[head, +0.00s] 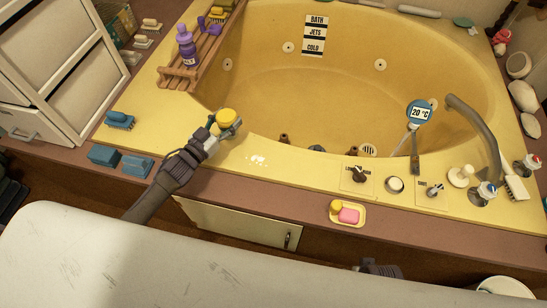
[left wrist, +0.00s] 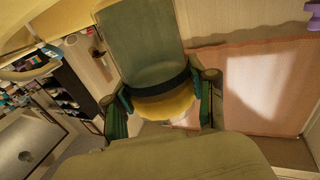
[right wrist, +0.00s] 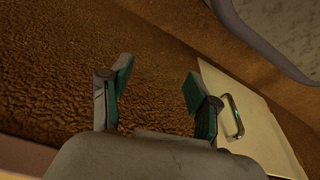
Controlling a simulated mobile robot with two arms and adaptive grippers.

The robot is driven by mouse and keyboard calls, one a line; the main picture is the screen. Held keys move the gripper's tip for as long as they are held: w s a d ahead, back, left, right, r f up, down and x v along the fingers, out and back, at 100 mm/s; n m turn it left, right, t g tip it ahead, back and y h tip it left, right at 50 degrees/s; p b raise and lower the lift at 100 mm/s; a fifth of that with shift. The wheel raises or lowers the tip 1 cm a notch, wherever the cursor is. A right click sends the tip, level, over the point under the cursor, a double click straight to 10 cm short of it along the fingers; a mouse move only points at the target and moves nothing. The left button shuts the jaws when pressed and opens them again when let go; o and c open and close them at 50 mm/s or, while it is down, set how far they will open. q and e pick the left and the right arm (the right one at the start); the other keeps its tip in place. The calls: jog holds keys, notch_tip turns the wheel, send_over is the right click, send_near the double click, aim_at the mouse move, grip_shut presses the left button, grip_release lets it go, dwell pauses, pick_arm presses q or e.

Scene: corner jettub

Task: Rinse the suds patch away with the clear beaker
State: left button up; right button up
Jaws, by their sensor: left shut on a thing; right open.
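The suds patch (head: 257,159) is a small white smear on the yellow tub deck, near the front rim. My left gripper (head: 222,126) is just left of it, above the deck. It is shut on the clear beaker (left wrist: 145,48), which looks see-through greenish with a dark band and a yellow end in the left wrist view. In the head view the beaker (head: 228,117) shows as a small yellow round; whether it holds water I cannot tell. My right gripper (head: 378,268) is low in front of the tub panel, open and empty between its fingers (right wrist: 155,95) in the right wrist view.
The empty-looking tub (head: 300,90) lies behind the deck. A wooden rack (head: 180,75) with a purple bottle (head: 187,45) spans its left side. A soap dish (head: 335,222), knobs (head: 394,185), a thermometer (head: 419,113) and a curved spout (head: 475,125) stand to the right.

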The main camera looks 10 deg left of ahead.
pick_arm(q)
jog(key=shift+w+a+r, duration=0.15)
jog(key=shift+w+a, duration=0.15)
jog(key=shift+a, duration=0.1)
